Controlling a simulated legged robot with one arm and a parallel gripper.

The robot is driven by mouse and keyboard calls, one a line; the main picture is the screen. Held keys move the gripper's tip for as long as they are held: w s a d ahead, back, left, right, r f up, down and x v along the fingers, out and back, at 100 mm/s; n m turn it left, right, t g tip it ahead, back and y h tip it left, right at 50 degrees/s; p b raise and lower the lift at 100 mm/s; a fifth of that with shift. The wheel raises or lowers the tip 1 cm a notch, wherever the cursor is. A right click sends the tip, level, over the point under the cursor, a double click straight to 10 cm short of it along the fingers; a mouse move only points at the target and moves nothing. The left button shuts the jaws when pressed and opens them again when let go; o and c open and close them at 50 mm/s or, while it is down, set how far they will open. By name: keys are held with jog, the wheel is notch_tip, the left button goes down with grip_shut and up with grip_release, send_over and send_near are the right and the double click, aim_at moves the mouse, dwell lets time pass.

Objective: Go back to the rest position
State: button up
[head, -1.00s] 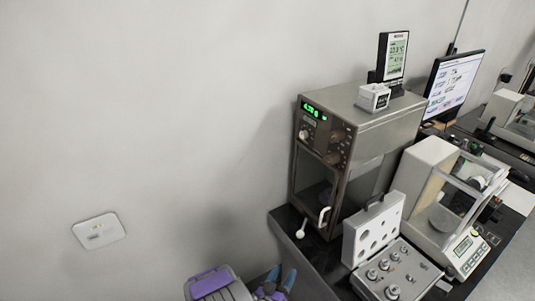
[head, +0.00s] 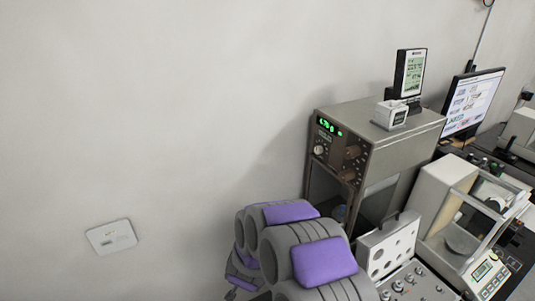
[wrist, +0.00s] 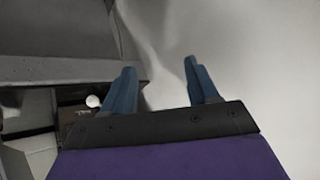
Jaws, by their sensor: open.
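My gripper (wrist: 163,92) shows in the wrist view with its two blue fingers apart and nothing between them. Beyond the fingers are a pale wall and, at the left, a dark table edge. In the head view my grey and purple arm rises at the bottom centre, in front of the table's left end. The gripper's fingers cannot be made out there.
A metal cabinet balance (head: 405,150) with a green display stands against the wall. A case of weights (head: 405,283) and a glass-sided balance (head: 450,205) stand to its right. A monitor (head: 472,102) is behind. A wall plate (head: 112,237) is at lower left; the wall above is bare.

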jog(key=s+d+r+n+g+y, duration=0.35)
jog(key=s+r, duration=0.85)
jog(key=r, duration=0.4)
jog(key=s+d+r+g+h, duration=0.1)
jog(key=s+d+r+g, duration=0.1)
jog(key=s+d, duration=0.3)
jog(key=s+d+r+g+h, duration=0.1)
jog(key=s+d+r, duration=0.3)
jog(key=s, duration=0.8)
jog(key=s+d+r+g+h, duration=0.2)
jog(key=s+d+r+g, duration=0.1)
jog(key=s+d, duration=0.5)
jog(key=shift+s+r, duration=0.4)
jog(key=shift+s, duration=0.25)
